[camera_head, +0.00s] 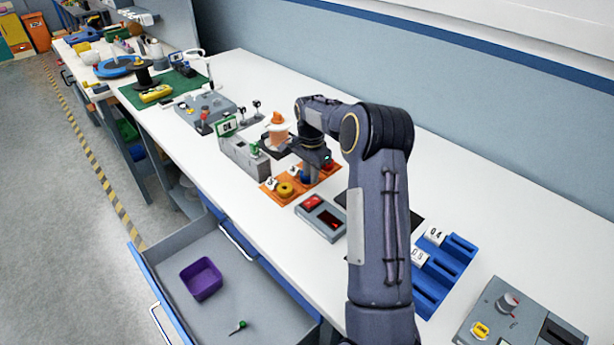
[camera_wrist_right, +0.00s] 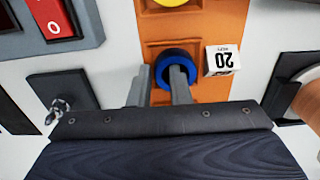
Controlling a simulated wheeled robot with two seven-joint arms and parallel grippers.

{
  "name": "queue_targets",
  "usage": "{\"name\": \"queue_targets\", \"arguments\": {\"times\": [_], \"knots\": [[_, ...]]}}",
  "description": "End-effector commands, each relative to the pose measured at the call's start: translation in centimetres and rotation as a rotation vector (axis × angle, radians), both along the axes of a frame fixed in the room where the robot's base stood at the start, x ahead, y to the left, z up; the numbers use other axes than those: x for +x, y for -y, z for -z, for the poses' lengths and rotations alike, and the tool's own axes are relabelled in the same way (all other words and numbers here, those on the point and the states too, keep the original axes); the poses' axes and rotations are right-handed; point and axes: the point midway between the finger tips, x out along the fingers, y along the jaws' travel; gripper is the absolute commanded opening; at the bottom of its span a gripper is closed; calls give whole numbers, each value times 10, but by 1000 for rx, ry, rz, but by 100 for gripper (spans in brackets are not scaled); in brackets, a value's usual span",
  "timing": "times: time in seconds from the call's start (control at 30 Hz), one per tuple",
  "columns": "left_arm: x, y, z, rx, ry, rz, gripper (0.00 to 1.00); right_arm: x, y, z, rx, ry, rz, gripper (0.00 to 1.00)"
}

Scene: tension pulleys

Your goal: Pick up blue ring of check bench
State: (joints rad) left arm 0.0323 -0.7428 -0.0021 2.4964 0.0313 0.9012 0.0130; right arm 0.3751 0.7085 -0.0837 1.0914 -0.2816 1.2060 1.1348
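The blue ring (camera_wrist_right: 176,57) sits in a square recess of the orange tray (camera_wrist_right: 205,22), in the right wrist view. My right gripper (camera_wrist_right: 162,72) is right over it, pointing down. One finger stands left of the ring and the other overlaps its hole, so the ring's left wall lies between them. The fingers are apart; whether they touch the ring I cannot tell. My left gripper is not in view.
A yellow ring (camera_head: 285,189) is in the same tray. An open drawer (camera_head: 215,275) juts out below the bench.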

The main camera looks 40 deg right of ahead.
Motion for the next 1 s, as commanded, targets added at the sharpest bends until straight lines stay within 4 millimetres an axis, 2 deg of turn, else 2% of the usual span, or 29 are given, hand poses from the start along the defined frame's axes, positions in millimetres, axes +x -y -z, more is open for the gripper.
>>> {"name": "queue_targets", "arguments": {"times": [0.03,0.17,0.63,0.83,1.0], "knots": [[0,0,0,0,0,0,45,0,0,0,0,0,0,17],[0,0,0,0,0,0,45,0,0,0,0,1,-1,0],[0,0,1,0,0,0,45,1,0,-6,-1,3,-1,0],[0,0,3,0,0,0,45,1,0,-32,0,6,-1,0],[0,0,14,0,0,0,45,-17,-23,-65,0,8,-5,0]]}}
